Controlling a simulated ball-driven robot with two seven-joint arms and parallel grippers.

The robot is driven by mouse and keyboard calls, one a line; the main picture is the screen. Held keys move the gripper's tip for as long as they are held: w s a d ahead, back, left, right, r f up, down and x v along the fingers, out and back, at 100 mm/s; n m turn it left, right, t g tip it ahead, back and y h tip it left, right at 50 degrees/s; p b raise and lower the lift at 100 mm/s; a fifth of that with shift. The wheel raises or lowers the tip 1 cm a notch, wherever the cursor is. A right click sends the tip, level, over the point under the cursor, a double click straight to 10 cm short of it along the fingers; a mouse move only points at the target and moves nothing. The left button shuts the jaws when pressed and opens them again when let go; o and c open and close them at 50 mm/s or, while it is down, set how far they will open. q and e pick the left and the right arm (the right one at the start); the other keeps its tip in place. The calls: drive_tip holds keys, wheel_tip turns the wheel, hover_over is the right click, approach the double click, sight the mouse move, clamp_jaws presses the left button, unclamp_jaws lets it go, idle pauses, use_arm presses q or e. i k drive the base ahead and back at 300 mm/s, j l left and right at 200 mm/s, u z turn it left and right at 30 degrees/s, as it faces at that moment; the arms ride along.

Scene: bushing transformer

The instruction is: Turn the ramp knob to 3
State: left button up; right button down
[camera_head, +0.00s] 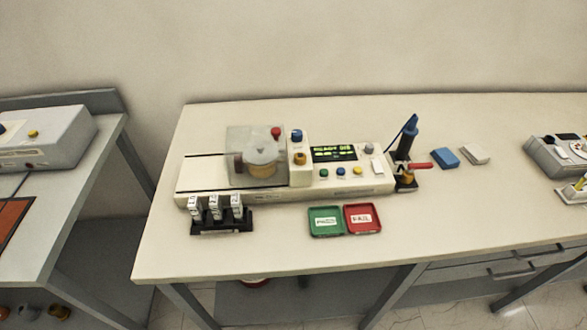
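A cream test instrument (335,190) stands on the long table. A grey round knob (369,148) sits on its top to the right of a dark display (333,153) with green text. A blue knob (297,135) and a brown-orange knob (299,158) sit left of the display. Any knob labels or scale numbers are too small to read, so I cannot tell which is the ramp knob or where it points. Green, blue and yellow buttons (357,171) line the front below the display. Neither of my grippers is in view.
A transparent cover (238,172) encloses a round pot on the instrument's left. A black rack (222,226) with white-topped parts, a green tray (325,233) and a red tray (378,230) lie in front. A dark-blue upright tool (407,140) stands right. The table's front right is clear.

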sight(369, 148)
drive_tip(key=l+z, duration=0.35)
drive_tip(key=z, duration=0.15)
drive_tip(key=l+z, duration=0.45)
drive_tip(key=j, duration=0.1)
